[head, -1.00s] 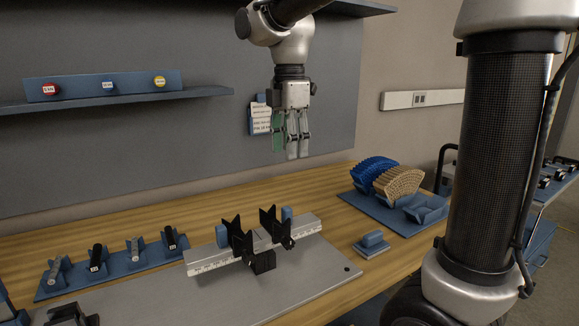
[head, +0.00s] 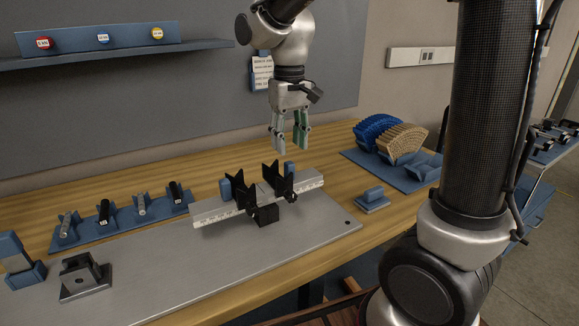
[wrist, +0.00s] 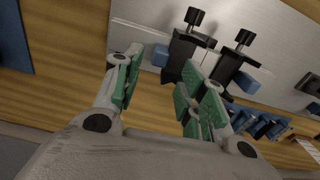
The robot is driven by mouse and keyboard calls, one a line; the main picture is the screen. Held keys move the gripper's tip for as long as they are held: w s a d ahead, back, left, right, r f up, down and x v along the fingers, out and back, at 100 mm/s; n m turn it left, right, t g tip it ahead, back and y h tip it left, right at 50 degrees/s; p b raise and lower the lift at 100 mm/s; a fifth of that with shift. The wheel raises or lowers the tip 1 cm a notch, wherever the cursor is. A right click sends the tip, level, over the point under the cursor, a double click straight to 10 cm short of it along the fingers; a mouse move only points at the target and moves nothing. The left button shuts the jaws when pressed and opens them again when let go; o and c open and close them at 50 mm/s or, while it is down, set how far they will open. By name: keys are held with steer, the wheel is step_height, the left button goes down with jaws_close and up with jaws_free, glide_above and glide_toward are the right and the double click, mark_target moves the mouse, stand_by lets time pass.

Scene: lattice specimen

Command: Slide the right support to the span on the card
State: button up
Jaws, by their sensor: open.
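The right support (head: 281,181) is a black V-shaped block with a blue tab. It sits on the grey rail with white scales (head: 212,215), right of the similar left support (head: 242,192). In the wrist view the right support (wrist: 181,55) shows left of the left support (wrist: 228,66). My gripper (head: 289,140) is open and empty, pointing down above and behind the right support, apart from it. Its green-padded fingers (wrist: 158,92) spread in the wrist view. The card (head: 262,73) hangs on the back panel, partly hidden by my arm; its text is unreadable.
A blue rack (head: 120,226) with several small cylinders stands left of the rail. A blue block (head: 372,196) and a tray (head: 400,178) of blue and tan fan-shaped pieces lie right. A dark bracket (head: 84,281) sits on the front plate (head: 190,283).

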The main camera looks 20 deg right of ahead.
mark_target(290, 162)
step_height(290, 162, down, 8)
steer(key=shift+r, duration=0.2)
jaws_close()
